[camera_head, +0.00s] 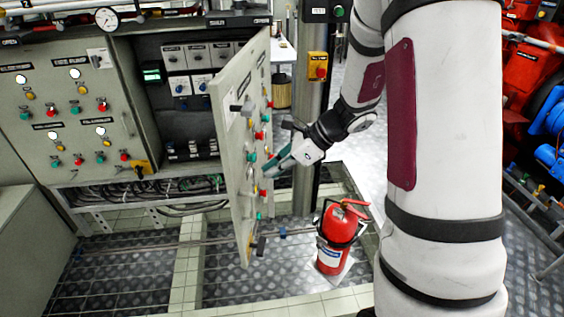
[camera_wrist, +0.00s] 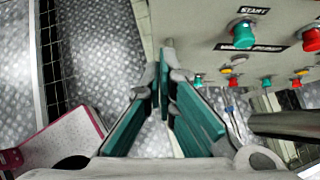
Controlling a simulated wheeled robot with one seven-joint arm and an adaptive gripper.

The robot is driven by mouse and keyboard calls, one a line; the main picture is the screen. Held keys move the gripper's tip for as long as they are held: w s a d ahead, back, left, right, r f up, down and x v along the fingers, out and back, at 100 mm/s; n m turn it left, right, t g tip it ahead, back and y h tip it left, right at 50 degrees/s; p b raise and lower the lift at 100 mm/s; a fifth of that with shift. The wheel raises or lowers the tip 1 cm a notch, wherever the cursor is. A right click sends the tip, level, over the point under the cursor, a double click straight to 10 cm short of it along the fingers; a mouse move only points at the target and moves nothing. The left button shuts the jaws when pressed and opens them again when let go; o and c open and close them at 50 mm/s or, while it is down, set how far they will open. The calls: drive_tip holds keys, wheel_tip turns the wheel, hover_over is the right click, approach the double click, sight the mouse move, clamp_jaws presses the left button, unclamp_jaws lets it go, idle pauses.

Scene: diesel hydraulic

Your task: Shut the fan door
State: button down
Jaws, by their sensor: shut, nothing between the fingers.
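The fan door (camera_head: 232,140) is a pale grey-green panel standing wide open, jutting out from an open dark cabinet (camera_head: 186,125). Its button-covered face is to the right, and a dark handle sits near its bottom. My gripper (camera_head: 268,174) is shut and empty, at the door's right, on its button side. In the wrist view the gripper's teal-padded fingers (camera_wrist: 164,85) point toward the edge of the door (camera_wrist: 205,25), which shows green and red buttons and a START label. I cannot tell whether the fingertips touch the door.
A red fire extinguisher (camera_head: 337,238) stands on the floor just below my gripper, right of the door. A closed control panel (camera_head: 70,115) is left of the open cabinet. A post with a yellow switch box (camera_head: 317,66) rises behind my gripper. Metal floor lies in front of the cabinet.

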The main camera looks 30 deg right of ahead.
sight(235, 184)
drive_tip(key=shift+w+a+f, duration=0.45)
drive_tip(key=shift+w+a, duration=0.2)
drive_tip(key=shift+a, duration=0.25)
drive_tip(key=shift+w+a+f, duration=0.45)
drive_tip(key=shift+w+a, duration=0.15)
drive_tip(key=shift+a, duration=0.35)
drive_tip(key=shift+w+a+f, duration=0.45)
drive_tip(key=shift+w+a, duration=0.2)
drive_tip(key=shift+a, duration=0.25)
drive_tip(key=shift+a, duration=0.1)
